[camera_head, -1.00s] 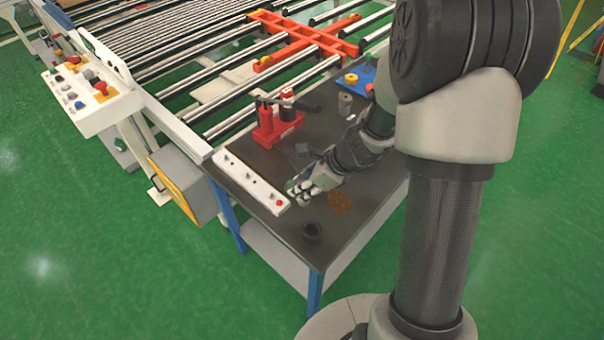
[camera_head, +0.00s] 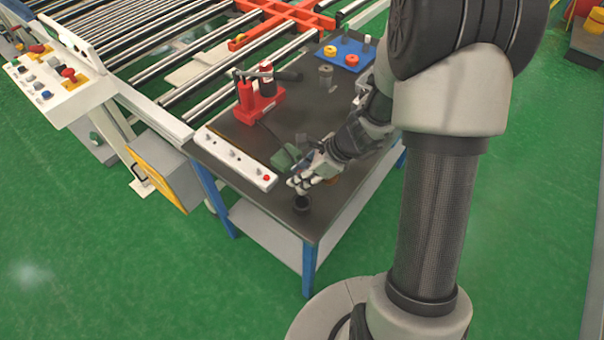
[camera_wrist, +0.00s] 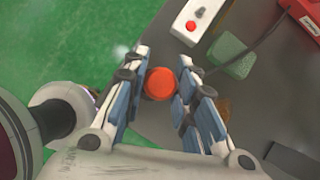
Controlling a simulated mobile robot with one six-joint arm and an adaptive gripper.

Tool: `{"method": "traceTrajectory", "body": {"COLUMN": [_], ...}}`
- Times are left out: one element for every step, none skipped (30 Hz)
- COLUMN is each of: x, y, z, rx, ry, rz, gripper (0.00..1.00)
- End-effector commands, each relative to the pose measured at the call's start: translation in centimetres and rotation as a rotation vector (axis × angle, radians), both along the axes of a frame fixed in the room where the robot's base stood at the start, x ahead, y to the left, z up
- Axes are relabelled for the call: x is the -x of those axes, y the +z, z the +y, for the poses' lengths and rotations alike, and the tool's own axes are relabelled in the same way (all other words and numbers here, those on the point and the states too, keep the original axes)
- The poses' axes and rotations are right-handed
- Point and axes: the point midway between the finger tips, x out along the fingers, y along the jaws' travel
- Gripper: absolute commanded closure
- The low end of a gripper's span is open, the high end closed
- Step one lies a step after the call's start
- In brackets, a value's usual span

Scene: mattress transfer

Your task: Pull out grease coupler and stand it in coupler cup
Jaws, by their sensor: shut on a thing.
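My gripper (camera_wrist: 161,82) is shut on the grease coupler (camera_wrist: 160,84), which shows in the wrist view as a round orange-red end between the fingertips. The cup is a small dark round holder standing on the bench top. The coupler cannot be made out in the head view. The cup cannot be made out in the wrist view, so I cannot tell how the two line up.
A white strip with knobs and a red button (camera_head: 235,158) lies along the bench's left edge. A green block (camera_head: 284,157) is beside my gripper. A red pump-like unit (camera_head: 258,100) and a blue tray (camera_head: 345,53) stand farther back.

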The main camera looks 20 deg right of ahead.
Motion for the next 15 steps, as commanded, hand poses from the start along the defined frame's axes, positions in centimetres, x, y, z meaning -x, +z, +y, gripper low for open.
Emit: {"method": "traceTrajectory", "body": {"x": [0.0, 0.0, 0.0, 0.0, 0.0, 0.0, 0.0, 0.0, 0.0, 0.0, 0.0, 0.0, 0.0, 0.0, 0.0], "y": [-0.8, -1.1, -1.5, -1.8, -2.1, -2.5, -2.8, -3.1, -3.4, -3.7, -3.9, -4.1, -4.3, -4.4, -4.5], "z": [0.0, 0.0, 0.0, 0.0, 0.0, 0.0, 0.0, 0.0, 0.0, 0.0, 0.0, 0.0, 0.0, 0.0, 0.0], "rx": [0.000, 0.000, 0.000, 0.000, 0.000, 0.000, 0.000, 0.000, 0.000, 0.000, 0.000, 0.000, 0.000, 0.000, 0.000], "ry": [0.000, 0.000, 0.000, 0.000, 0.000, 0.000, 0.000, 0.000, 0.000, 0.000, 0.000, 0.000, -0.001, -0.001, -0.001], "rz": [0.000, 0.000, 0.000, 0.000, 0.000, 0.000, 0.000, 0.000, 0.000, 0.000, 0.000, 0.000, -0.001, -0.001, -0.001], "gripper": [1.00, 1.00, 1.00, 1.00, 1.00, 1.00, 1.00, 1.00, 1.00, 1.00, 1.00, 1.00, 1.00, 1.00, 1.00]}}
